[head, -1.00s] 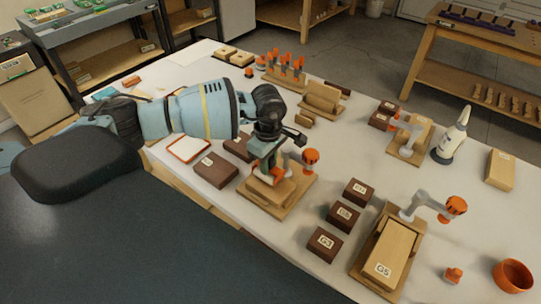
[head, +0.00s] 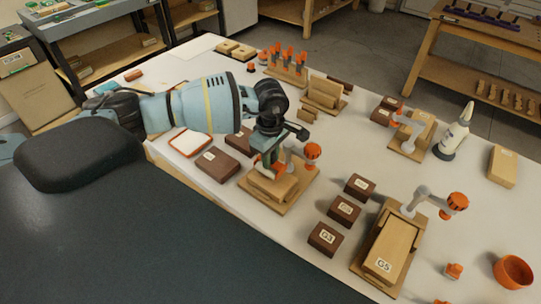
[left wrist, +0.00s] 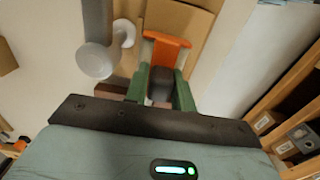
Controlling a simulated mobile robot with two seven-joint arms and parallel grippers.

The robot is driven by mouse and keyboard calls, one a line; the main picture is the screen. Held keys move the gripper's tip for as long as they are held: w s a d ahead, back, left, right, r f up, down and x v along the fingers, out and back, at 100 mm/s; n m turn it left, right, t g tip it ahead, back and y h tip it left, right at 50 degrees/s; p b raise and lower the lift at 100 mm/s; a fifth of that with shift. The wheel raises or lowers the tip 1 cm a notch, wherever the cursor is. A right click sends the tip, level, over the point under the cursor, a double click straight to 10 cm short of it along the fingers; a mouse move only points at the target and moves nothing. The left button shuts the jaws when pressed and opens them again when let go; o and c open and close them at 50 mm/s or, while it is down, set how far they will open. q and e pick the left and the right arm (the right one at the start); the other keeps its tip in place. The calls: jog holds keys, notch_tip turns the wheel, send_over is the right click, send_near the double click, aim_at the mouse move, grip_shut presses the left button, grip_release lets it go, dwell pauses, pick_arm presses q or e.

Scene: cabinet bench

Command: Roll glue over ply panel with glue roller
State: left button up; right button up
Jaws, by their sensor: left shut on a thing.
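My left gripper (head: 266,166) is over the near-middle wooden jig. In the left wrist view its green fingers (left wrist: 160,85) are shut on a dark grip below an orange crosspiece, which I take to be the glue roller (left wrist: 167,40). The ply panel (head: 282,188) is a pale board lying in the jig (head: 262,205), below the gripper. It also shows at the top of the left wrist view (left wrist: 180,18). The gripper hides the roller's lower part, so I cannot tell whether it touches the panel. My right gripper is not in view.
A grey clamp with an orange knob (head: 312,151) stands close beside the left gripper. Dark labelled blocks (head: 343,208), a second jig with a board marked G5 (head: 390,250), a glue bottle (head: 456,133) and an orange bowl (head: 513,271) lie to the right. A white tray with orange rim (head: 190,141) lies left.

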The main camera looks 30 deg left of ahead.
pick_arm(q)
jog(key=shift+f, duration=0.65)
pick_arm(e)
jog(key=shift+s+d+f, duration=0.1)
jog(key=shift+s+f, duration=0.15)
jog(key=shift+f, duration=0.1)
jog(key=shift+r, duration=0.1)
